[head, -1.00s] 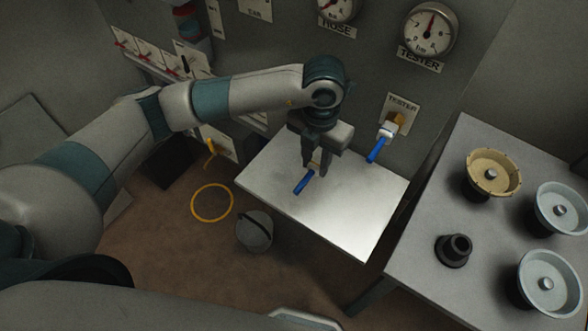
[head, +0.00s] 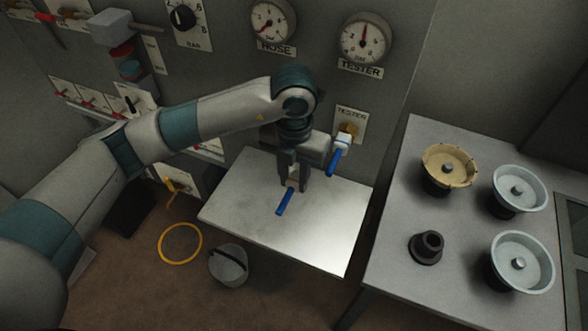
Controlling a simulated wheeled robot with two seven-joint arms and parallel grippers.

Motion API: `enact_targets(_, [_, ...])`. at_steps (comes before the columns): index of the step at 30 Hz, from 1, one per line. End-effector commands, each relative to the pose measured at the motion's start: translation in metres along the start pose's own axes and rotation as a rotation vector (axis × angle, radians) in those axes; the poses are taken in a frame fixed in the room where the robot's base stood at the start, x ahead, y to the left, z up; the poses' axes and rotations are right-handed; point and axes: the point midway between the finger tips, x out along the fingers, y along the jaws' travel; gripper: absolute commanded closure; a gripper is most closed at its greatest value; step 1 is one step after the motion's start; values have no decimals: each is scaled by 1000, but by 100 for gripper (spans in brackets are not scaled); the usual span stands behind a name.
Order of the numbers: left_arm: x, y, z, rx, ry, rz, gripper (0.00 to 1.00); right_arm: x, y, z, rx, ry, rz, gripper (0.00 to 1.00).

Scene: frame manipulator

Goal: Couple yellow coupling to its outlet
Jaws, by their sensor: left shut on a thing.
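My left gripper (head: 293,184) points down over the pale metal shelf (head: 325,235). It is shut on a small part with a blue handle (head: 284,203); the fingers hide most of this part, and I cannot tell whether it touches the shelf. A brass-yellow outlet (head: 350,130) under the TESTER label sits on the wall panel, right of the gripper, with a white fitting and a blue lever (head: 334,162). A yellow piece (head: 177,187) shows low at the panel, above a yellow ring (head: 180,243) on the floor. My right gripper is out of view.
A grey table (head: 395,260) at right carries a tan wheel-like part (head: 450,167), pale round parts (head: 520,260) and a black fitting (head: 427,247). A grey bucket (head: 229,267) stands below the shelf. Gauges (head: 363,40) line the panel above. The shelf's right part is clear.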

Motion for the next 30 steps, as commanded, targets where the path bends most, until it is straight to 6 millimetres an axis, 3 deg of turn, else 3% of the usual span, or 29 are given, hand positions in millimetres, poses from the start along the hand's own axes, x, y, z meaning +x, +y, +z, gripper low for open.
enact_targets(10, [0, 1, 0, 12, 0, 0, 93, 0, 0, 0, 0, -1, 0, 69])
enact_targets(16, [-2, 7, -3, 105, -1, 0, 93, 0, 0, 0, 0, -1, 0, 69])
enact_targets(30, [-13, 45, -21, 708, -5, 3, 93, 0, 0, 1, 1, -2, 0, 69])
